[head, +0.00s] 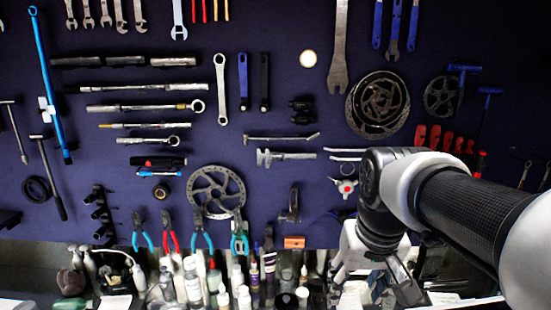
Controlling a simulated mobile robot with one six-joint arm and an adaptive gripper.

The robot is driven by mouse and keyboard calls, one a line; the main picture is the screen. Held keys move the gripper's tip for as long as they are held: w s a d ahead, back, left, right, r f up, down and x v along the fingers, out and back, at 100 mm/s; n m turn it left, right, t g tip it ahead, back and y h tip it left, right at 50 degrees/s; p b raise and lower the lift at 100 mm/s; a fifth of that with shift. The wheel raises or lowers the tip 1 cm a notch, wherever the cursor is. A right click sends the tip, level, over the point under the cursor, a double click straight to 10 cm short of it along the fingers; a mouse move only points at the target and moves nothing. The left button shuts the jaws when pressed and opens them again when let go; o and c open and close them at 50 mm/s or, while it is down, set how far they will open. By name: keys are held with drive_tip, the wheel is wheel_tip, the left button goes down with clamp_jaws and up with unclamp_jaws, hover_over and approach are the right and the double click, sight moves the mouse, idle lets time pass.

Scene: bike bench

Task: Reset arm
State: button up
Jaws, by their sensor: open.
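My arm reaches in from the right edge of the head view, with its wrist bent downward in front of the tool wall. My gripper (404,284) hangs below the wrist at the lower right, in front of the crowded shelf of bottles. It is open, and I see nothing held in it. Its fingertips are small and hard to make out against the clutter. The arm hides part of the tool wall and shelf behind it.
A dark blue tool wall (290,205) carries wrenches, a brake disc (215,190), a chainring (377,104) and several pliers (172,232). Below it, bottles (193,280) crowd the shelf on the left and middle. An orange block (294,242) sits above them.

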drive_tip(key=s+f, duration=0.3)
drive_tip(key=s, duration=0.5)
drive_tip(key=s+f+t+b, duration=0.1)
drive_tip(key=s+f, duration=0.3)
drive_tip(key=s, duration=0.5)
drive_tip(key=shift+f, duration=0.15)
drive_tip(key=shift+w, duration=0.1)
